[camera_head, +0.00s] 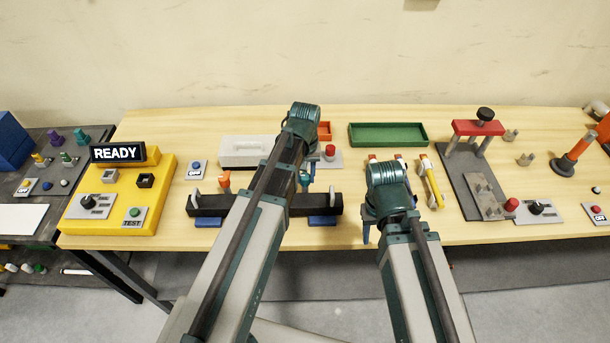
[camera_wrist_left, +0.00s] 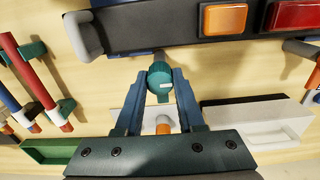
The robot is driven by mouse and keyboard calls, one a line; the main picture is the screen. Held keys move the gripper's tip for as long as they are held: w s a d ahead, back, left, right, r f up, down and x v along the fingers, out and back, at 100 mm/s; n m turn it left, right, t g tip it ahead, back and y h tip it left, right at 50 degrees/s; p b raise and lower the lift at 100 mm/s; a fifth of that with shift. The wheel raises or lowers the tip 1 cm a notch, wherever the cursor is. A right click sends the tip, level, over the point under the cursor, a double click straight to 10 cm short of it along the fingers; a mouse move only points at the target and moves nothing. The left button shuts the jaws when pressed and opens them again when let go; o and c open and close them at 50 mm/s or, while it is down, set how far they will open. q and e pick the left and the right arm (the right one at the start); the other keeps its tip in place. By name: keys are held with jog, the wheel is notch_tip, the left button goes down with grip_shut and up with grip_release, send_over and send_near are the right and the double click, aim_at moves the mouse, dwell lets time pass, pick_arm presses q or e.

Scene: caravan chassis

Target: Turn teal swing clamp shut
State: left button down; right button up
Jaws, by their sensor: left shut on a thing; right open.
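The teal swing clamp (camera_wrist_left: 160,78) is in the left wrist view, beside the long edge of a black light bar (camera_wrist_left: 205,30). My left gripper (camera_wrist_left: 160,88) is shut on the clamp's round teal head, one blue finger on each side. In the head view the left arm hides most of the clamp, and a teal bit (camera_head: 306,180) shows just right of the arm. The black bar (camera_head: 208,203) lies behind and beside that arm. An orange clamp (camera_head: 224,180) stands at the bar's left end. My right gripper (camera_head: 367,234) is open, right of the bar, mostly hidden by its own wrist.
A yellow READY test box (camera_head: 120,195) stands at the left. A white lidded box (camera_head: 245,150) and a green tray (camera_head: 388,134) lie behind the bar. A red-topped press (camera_head: 478,128) stands at the right. Bare tabletop shows near the front right.

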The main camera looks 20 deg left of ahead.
aim_at(305, 175)
pick_arm(q)
jog(key=c, duration=0.5)
grip_release()
notch_tip(305, 175, up, 14)
jog(key=p, duration=1.3)
jog(key=shift+f+p, duration=0.1)
jog(key=shift+p, duration=0.3)
jog(key=s+d+f+m+b, duration=0.2)
jog(key=s+d+f+b, duration=0.1)
jog(key=s+f+b, duration=0.1)
jog(key=s+d+f+m+b, duration=0.2)
jog(key=s+d+f+b, duration=0.1)
jog(key=s+f+b, duration=0.1)
jog(key=s+d+f+m+y+b, duration=0.1)
jog(key=s+d+f+m+b, duration=0.1)
jog(key=s+d+f+b, duration=0.2)
jog(key=shift+s+d+f+m, duration=0.15)
jog(key=shift+s+m, duration=0.25)
jog(key=shift+s, duration=0.85)
